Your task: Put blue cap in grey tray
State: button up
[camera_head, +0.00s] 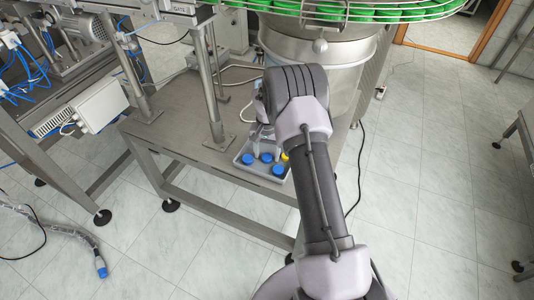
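The grey tray (256,172) sits on the low metal table below the machine. Three blue caps show in it: one at the left (247,159), one in the middle (265,158) and one at the right front (278,170). A yellow cap (284,156) shows at the tray's right side, partly behind my arm. My gripper (259,141) points down at the back of the tray, close to the blue caps. My arm and wrist cover much of it, so its fingers and anything between them are unclear.
A metal table (180,139) with upright posts stands around the tray. A large steel drum (320,55) with a green-filled ring is behind my arm. A white box (100,104) and blue cables are at left.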

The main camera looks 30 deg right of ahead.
aim_at(267, 156)
jog(key=shift+r, duration=0.1)
notch_tip(267, 156, up, 12)
jog(key=p, duration=0.5)
